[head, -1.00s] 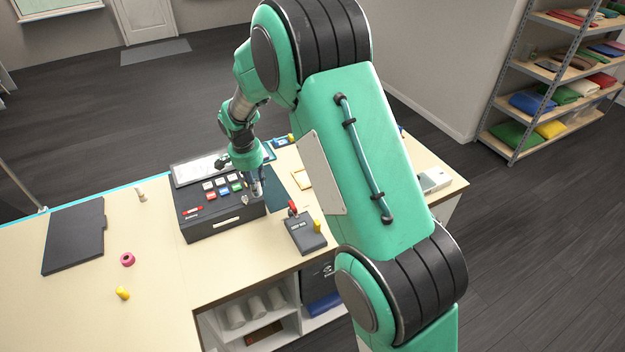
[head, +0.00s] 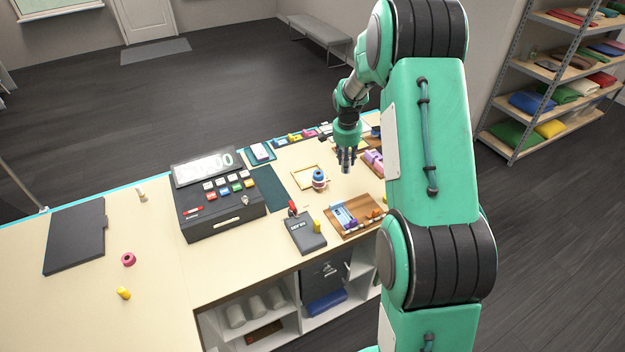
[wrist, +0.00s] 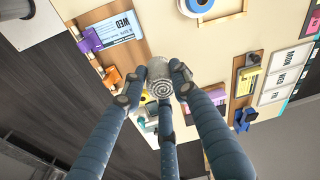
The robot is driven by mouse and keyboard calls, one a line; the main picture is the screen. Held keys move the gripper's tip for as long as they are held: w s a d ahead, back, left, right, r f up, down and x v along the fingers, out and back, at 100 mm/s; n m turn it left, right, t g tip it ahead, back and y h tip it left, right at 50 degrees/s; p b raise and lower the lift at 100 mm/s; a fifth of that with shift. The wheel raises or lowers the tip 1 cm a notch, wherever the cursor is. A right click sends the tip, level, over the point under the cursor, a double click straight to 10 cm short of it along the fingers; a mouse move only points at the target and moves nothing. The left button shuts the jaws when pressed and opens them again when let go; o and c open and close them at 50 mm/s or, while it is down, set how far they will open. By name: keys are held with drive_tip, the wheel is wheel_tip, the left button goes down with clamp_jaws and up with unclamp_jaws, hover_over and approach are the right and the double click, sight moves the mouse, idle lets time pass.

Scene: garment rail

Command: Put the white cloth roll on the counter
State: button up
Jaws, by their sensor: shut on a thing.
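My gripper (head: 346,165) is above the right part of the counter (head: 160,270). In the wrist view its fingers (wrist: 160,88) are closed around a pale roll with a spiral end, the white cloth roll (wrist: 160,78). The roll's spiral end faces the wrist camera, and the fingers cover its sides. In the head view the roll cannot be made out between the fingers.
A black cash register (head: 222,222), a card device (head: 303,235), a blue-and-white tape spool (head: 319,181) and a wooden tray (head: 345,228) stand on the counter. Small items line its far edge. Bare counter lies left of the register, around a pink ring (head: 128,259).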

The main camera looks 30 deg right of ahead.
drive_tip(key=s+d, duration=0.3)
drive_tip(key=d, duration=0.4)
drive_tip(key=shift+m, duration=0.3)
wheel_tip(320, 180, down, 11)
drive_tip(key=shift+a, duration=0.1)
drive_tip(key=shift+w, duration=0.1)
drive_tip(key=w+d, duration=0.2)
drive_tip(key=w, duration=0.2)
drive_tip(key=w+d+f+p, duration=0.1)
drive_tip(key=w+d, duration=0.2)
drive_tip(key=w, duration=0.2)
drive_tip(key=w+d+p, duration=0.1)
drive_tip(key=w+d, duration=0.1)
drive_tip(key=w, duration=0.3)
drive_tip(key=shift+d+f, duration=0.3)
drive_tip(key=shift+d, duration=0.05)
drive_tip(key=shift+f+p, duration=0.35)
drive_tip(key=shift+f, duration=1.4)
drive_tip(key=shift+f, duration=0.1)
